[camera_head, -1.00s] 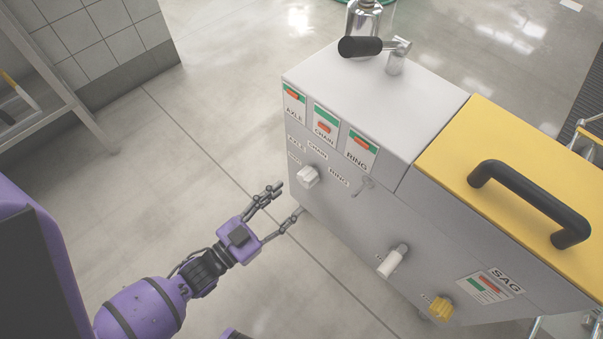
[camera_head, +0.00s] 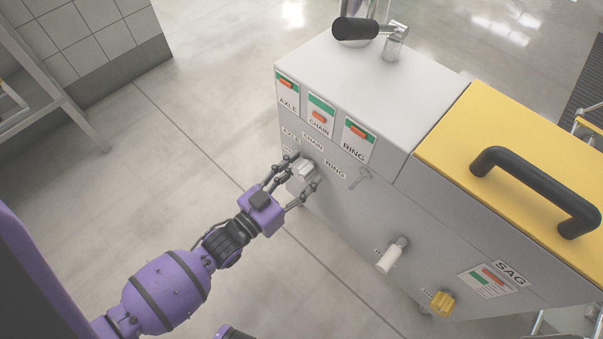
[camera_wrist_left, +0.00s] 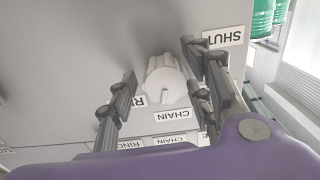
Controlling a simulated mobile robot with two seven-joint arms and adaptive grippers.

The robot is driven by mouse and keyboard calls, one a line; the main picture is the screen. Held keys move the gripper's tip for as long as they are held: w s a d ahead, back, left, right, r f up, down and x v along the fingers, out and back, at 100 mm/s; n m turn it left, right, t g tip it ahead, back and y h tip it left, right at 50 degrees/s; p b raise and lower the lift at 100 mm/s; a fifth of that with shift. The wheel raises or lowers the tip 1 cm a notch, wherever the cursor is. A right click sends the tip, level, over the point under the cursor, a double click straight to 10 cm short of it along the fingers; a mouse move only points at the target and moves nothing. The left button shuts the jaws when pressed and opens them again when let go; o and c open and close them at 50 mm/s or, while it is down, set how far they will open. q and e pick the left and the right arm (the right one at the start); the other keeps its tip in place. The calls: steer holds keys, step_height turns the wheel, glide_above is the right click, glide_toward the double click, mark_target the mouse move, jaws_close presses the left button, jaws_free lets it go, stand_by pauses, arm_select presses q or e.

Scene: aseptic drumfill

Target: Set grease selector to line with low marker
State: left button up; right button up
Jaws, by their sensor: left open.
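The grey-white selector knob (camera_head: 302,172) sits on the cabinet's front among the labels AXLE, CHAIN (camera_head: 313,141) and RING (camera_head: 335,170). My left gripper (camera_head: 303,172) is open with its fingers on both sides of the knob; in the left wrist view the knob (camera_wrist_left: 165,82) stands between the fingers, and contact is unclear. Which label it points to is unclear. Above are three cards with red markers: AXLE (camera_head: 288,104), CHAIN (camera_head: 320,126) and RING (camera_head: 354,153). The CHAIN marker sits below its green band; the other two overlap theirs. My right gripper is not in view.
A small metal key-like fitting (camera_head: 360,177) is right of the knob. A black-handled lever (camera_head: 358,29) stands on top. Open floor lies left of the cabinet.

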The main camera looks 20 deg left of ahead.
arm_select(q)
steer(key=c, duration=1)
steer(key=n+p, duration=0.2)
steer(key=shift+r+n+p, duration=0.25)
steer(key=shift+n+p, duration=0.05)
steer(key=shift+p, duration=0.05)
steer(key=shift+d+n, duration=0.1)
steer(key=shift+n, duration=0.4)
steer(key=shift+c, duration=0.3)
steer(key=shift+f, duration=0.15)
steer(key=o, duration=1)
steer(key=shift+s, duration=0.1)
steer(key=shift+c, duration=0.2)
steer(key=shift+o, duration=0.5)
steer(key=shift+a+f, duration=0.15)
steer(key=shift+a, duration=0.05)
